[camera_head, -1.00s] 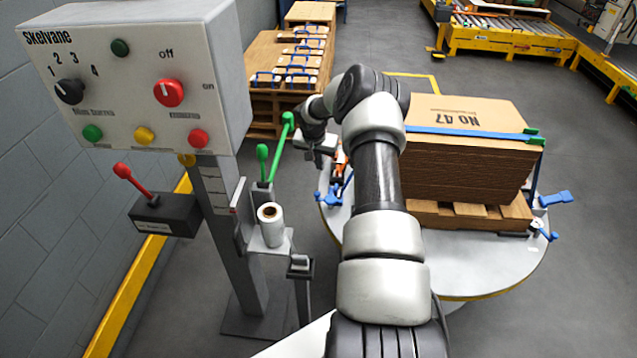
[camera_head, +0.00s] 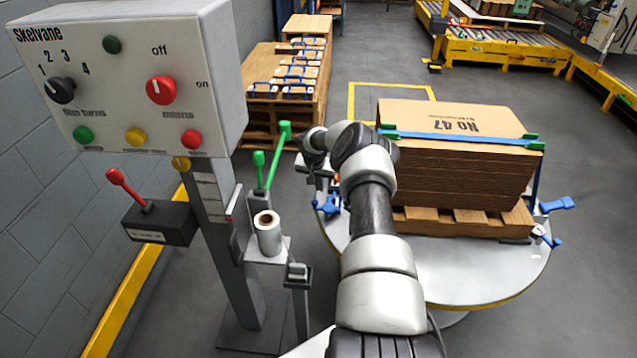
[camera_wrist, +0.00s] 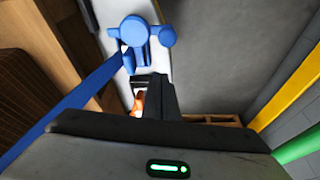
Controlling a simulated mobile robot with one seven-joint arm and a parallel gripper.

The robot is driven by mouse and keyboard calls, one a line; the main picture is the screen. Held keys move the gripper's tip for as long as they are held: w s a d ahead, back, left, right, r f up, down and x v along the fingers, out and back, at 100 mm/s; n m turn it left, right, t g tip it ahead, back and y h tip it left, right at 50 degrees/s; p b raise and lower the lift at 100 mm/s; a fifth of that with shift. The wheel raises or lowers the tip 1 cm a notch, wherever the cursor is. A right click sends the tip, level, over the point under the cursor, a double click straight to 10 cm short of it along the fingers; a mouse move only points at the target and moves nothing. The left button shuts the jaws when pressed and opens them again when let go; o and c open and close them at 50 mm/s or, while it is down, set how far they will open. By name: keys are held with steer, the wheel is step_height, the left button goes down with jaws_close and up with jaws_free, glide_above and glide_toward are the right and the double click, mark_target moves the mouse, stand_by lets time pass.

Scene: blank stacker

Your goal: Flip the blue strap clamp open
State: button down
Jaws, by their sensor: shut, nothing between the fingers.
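A blue strap clamp (camera_head: 328,204) sits at the left edge of the round turntable (camera_head: 470,278), partly hidden by my arm. In the wrist view the blue clamp (camera_wrist: 135,32), with rounded knobs, lies beyond my fingertips on a pale surface. A blue strap (camera_wrist: 75,105) runs from it to the lower left, beside the brown cardboard. My gripper (camera_head: 312,170) is above and just left of the clamp in the head view. In the wrist view my gripper (camera_wrist: 151,84) is shut and empty, its tips close below the clamp. I cannot tell whether they touch.
A strapped cardboard stack (camera_head: 462,160) stands on a wooden pallet (camera_head: 465,217). More blue clamps (camera_head: 557,204) are at the turntable's right. Left are a control panel (camera_head: 120,85), green levers (camera_head: 280,150) and a white roll (camera_head: 268,235). Something orange (camera_wrist: 138,104) shows beside my fingers.

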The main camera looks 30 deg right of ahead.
steer(key=shift+s+a+f, duration=0.15)
steer(key=shift+s+a, duration=0.5)
steer(key=shift+a, duration=0.05)
steer(key=shift+s+a+f, duration=0.15)
steer(key=shift+s+a, duration=0.5)
steer(key=shift+a, duration=0.05)
